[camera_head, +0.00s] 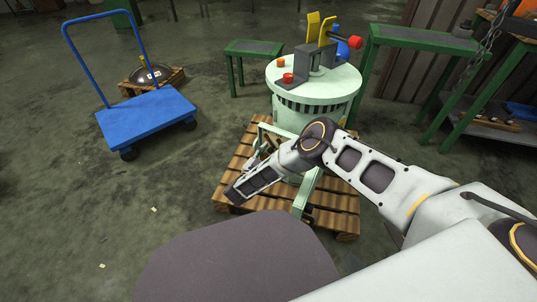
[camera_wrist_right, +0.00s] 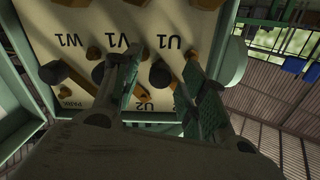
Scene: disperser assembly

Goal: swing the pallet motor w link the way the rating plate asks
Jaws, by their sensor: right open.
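The pallet motor (camera_head: 312,112) is a pale green cylinder standing on a wooden pallet (camera_head: 341,222). In the right wrist view its cream terminal board (camera_wrist_right: 120,20) shows upside-down marks W1, V1, U1, U2 and PARK, with brass studs. A dark knob with a brass bar, the W link by its place (camera_wrist_right: 58,73), sits near W1 and PARK, left of my right gripper (camera_wrist_right: 163,62). More dark knobs are near V1 and U1. That gripper is open, its two green-padded fingers over the board around U1 and U2. I cannot tell whether they touch anything. The rating plate cannot be made out.
A blue trolley (camera_head: 148,114) stands at the left. A small pallet with a dark round part (camera_head: 152,75) is behind it. Green benches (camera_head: 254,48) stand behind and right of the motor. A grey bracket with yellow plates (camera_head: 318,60) sits on the motor top.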

